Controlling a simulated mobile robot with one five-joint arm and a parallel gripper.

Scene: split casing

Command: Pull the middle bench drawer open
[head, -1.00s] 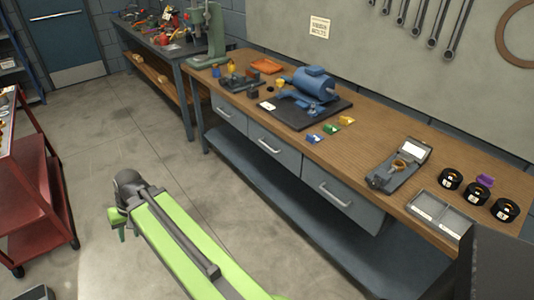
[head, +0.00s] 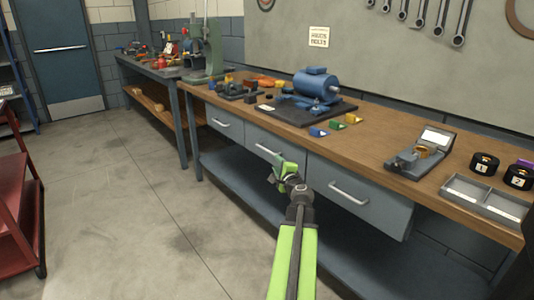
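The bench (head: 370,142) has a row of three grey drawers under its wooden top. The middle drawer (head: 257,140) is shut, its front in line with the others. Its light bar handle (head: 266,150) shows just above and left of my gripper. My green gripper (head: 281,172) is in front of the lower right part of the middle drawer and covers some of it. I cannot tell whether it touches the drawer or whether its fingers are apart. Nothing shows held in it.
The left drawer (head: 225,122) and right drawer (head: 350,192) are shut. A blue motor (head: 317,87) on a dark mat, small coloured parts and a grey tray (head: 484,198) stand on the bench. A lower shelf (head: 245,183) runs beneath. A red cart (head: 22,215) is at left; floor between is clear.

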